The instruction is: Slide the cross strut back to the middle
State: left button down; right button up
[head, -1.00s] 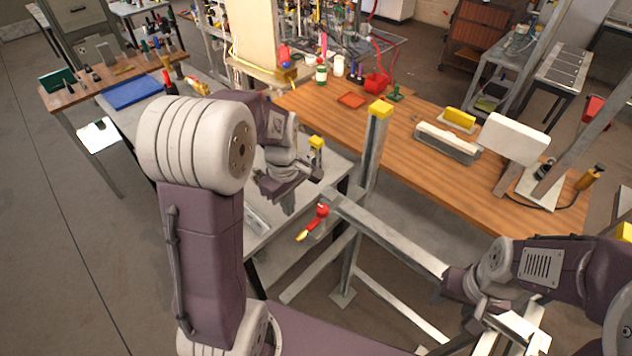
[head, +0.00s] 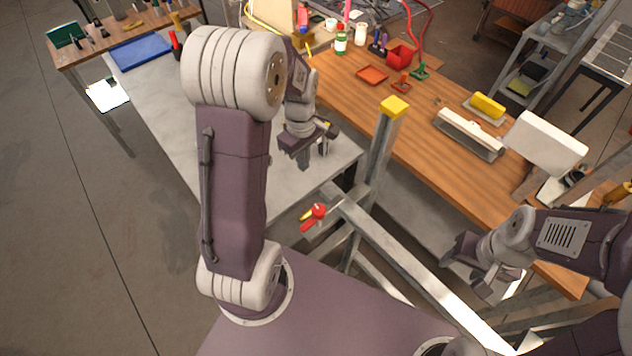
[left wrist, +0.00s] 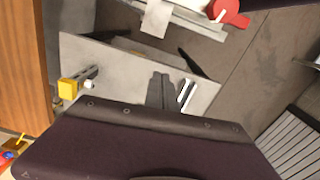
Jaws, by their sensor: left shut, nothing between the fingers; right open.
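A pale metal cross strut (head: 400,252) runs from below the yellow-capped upright post (head: 382,140) toward the lower right. A red lever (head: 316,213) with a yellow part beside it sits by its far left end; the red lever also shows at the top of the left wrist view (left wrist: 230,14). My left gripper (head: 304,158) is shut and empty above the grey table, apart from the strut. My right gripper (head: 468,278) is open, to the right of the strut and close to it in the picture; whether they touch I cannot tell.
The wooden bench (head: 420,150) behind the post bears a red bin (head: 401,57), an orange tray (head: 372,75) and a yellow block (head: 488,104). The grey table (head: 200,125) has a blue mat (head: 140,53) at its far end.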

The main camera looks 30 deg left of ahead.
aim_at(321, 188)
pick_arm(q)
jog(key=d+f+p, duration=0.2)
jog(key=d+f, duration=0.2)
jog(key=f, duration=0.4)
jog(key=shift+p, duration=0.4)
pick_arm(e)
jog(key=r, duration=0.1)
jog(key=w+r, duration=0.1)
jog(key=shift+r, duration=0.3)
pick_arm(q)
jog(key=shift+a, duration=0.1)
jog(key=shift+s+d, duration=0.25)
jog(key=shift+d, duration=0.25)
jog(key=shift+s+d, duration=0.25)
jog(key=shift+d, duration=0.2)
pick_arm(e)
jog(key=shift+s, duration=0.1)
pick_arm(q)
jog(key=shift+w, duration=0.1)
